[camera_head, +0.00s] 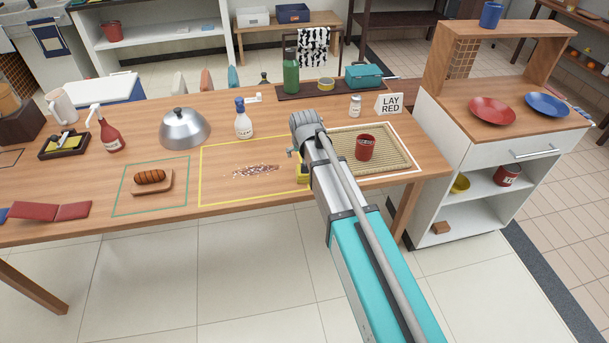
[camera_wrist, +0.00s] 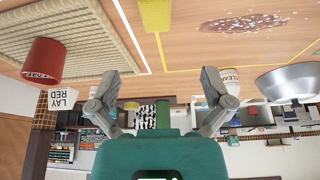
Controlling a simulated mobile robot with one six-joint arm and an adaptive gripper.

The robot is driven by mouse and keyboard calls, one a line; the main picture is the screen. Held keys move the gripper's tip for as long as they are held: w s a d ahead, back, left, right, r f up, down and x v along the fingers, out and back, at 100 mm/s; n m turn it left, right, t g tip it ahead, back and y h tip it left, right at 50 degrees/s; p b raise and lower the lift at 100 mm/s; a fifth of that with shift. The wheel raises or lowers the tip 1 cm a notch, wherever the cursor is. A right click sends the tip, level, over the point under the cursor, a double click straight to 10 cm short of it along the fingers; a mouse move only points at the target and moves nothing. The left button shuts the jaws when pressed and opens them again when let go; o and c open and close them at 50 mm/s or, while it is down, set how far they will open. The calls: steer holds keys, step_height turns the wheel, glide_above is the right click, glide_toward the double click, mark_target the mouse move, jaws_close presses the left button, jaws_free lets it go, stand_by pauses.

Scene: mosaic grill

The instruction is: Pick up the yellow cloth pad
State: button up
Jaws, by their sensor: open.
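The yellow cloth pad (camera_head: 302,174) lies on the wooden table at the right end of the yellow outlined area, partly hidden by my arm in the head view. In the wrist view the yellow pad (camera_wrist: 155,14) is at the top edge, cut off by the frame. My gripper (camera_wrist: 158,84) is open with nothing between its fingers, apart from the pad.
A red can (camera_head: 365,148) stands on a woven mat (camera_head: 398,163) just right of my arm. Dark crumbs (camera_head: 256,170) lie inside the yellow outline. The table front near the crumbs is clear.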

steer(key=shift+b+x, duration=3.35)
steer(key=shift+x, duration=0.6)
steer(key=shift+s, duration=0.1)
steer(key=b+x, duration=0.3)
steer(key=shift+s+d+f, duration=0.1)
steer(key=shift+d+f, duration=0.2)
steer(key=shift+b+x, duration=0.9)
steer(key=shift+b, duration=0.1)
steer(key=shift+r, duration=0.1)
steer(key=c, duration=1)
